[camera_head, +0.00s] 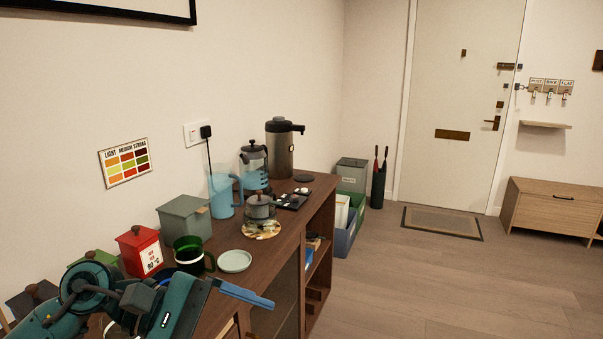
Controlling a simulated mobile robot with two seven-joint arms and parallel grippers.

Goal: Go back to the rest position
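My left gripper (258,297) is at the lower left, above the front part of the wooden sideboard (283,240). Its blue fingers point right, towards the sideboard's front edge. From this side the fingers overlap, so I cannot tell whether they are apart or closed. No object shows at the fingertips. My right gripper is not in view. A dark green mug (188,250) and a pale saucer (234,261) stand just beyond the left gripper. The arm hides part of the sideboard top and some items there.
The sideboard also bears a red canister (141,252), a grey-green box (184,219), a blue jug (221,192), a French press (254,167), a small teapot (260,206) and an airpot (279,147). The wooden floor (430,280) to the right is clear up to the doormat (441,222).

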